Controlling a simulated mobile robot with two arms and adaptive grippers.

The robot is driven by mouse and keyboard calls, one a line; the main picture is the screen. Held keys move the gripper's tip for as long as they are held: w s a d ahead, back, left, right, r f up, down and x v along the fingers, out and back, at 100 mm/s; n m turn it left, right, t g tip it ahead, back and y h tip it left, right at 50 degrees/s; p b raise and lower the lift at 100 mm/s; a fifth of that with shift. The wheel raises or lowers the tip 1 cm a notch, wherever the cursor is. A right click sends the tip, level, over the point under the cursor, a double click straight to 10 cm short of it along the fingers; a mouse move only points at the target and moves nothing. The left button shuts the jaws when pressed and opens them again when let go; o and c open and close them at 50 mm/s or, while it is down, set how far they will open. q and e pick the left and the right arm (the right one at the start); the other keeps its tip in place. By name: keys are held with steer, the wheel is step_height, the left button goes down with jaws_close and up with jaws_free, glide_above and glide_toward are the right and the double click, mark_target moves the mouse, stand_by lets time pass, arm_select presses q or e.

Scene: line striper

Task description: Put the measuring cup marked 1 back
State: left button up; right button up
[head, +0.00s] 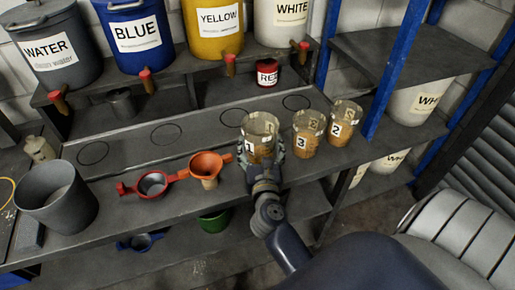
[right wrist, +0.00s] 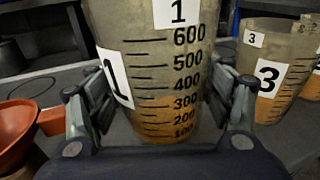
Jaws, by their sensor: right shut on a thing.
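The measuring cup marked 1 (head: 262,127) is clear with an orange-brown lower part; it looks upright at the front of the shelf. My right gripper (head: 262,160) is around its lower half and shut on it. In the right wrist view the cup (right wrist: 155,70) shows a scale up to 600 between the two fingers (right wrist: 160,115). Whether its base touches the shelf is hidden. Cup 3 (head: 307,138) and cup 2 (head: 343,125) stand just to its right; cup 3 also shows in the right wrist view (right wrist: 270,75). My left gripper is not in view.
A grey bucket (head: 56,196) stands at the left. Paint containers with red taps line the back, including the yellow one (head: 213,28). Drawn circles (head: 166,134) mark the bare shelf behind.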

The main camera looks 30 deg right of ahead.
steer(key=shift+w, duration=0.55)
steer(key=shift+w+f+b, duration=0.15)
steer(key=shift+f+b, duration=0.2)
steer(key=shift+f, duration=1.45)
steer(key=shift+f, duration=0.15)
steer(key=o, duration=1.1)
